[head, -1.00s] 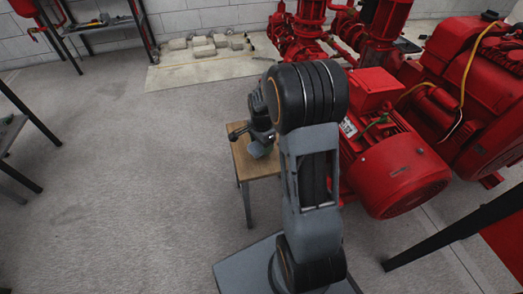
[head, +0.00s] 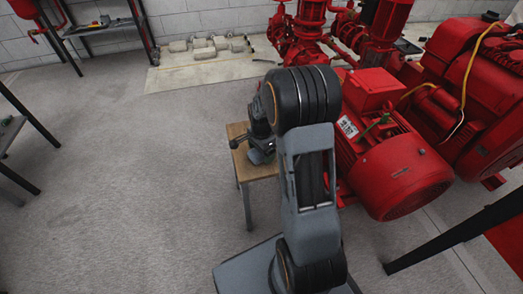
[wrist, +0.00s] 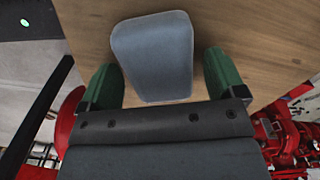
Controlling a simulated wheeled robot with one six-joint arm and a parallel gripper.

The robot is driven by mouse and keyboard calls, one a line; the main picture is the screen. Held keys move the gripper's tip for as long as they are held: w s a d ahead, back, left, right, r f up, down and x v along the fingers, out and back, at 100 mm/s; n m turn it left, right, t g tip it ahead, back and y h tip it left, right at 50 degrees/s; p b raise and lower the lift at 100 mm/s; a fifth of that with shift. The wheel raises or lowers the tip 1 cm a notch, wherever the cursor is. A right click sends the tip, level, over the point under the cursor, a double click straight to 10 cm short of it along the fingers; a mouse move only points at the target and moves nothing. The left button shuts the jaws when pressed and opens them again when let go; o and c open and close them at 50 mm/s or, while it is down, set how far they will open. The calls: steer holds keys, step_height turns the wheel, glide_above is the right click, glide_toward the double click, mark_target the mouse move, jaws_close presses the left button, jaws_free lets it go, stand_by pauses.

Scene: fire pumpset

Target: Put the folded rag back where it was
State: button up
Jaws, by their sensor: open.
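The folded rag is a grey-blue, rounded, block-like piece lying on a wooden table top; in the wrist view the rag (wrist: 153,50) is at top centre. My gripper (wrist: 162,78) has green fingers, one on each side of the rag's near part. A gap shows between the rag and the right finger; whether the left finger touches it I cannot tell. In the head view my gripper (head: 262,152) is low over the small wooden table (head: 262,172), and the rag cannot be made out there.
A red motor and pump set (head: 385,160) stands close to the right of the table. Grey blocks (head: 208,46) lie on a pale slab at the back. A dark shelf rack (head: 100,25) stands at back left. The floor left of the table is clear.

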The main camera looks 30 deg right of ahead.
steer(key=shift+r, duration=0.1)
step_height(320, 180, up, 11)
steer(key=p, duration=0.4)
steer(key=s+a+r+n+t, duration=0.1)
steer(key=s+a+r+n, duration=0.3)
steer(key=s+n, duration=0.4)
steer(key=s+a+r+n+t, duration=0.1)
steer(key=s+a+r+n, duration=0.3)
steer(key=s+n, duration=0.3)
steer(key=shift+s+a+n+t, duration=0.4)
steer(key=shift+s+a, duration=0.1)
steer(key=shift+a, duration=0.35)
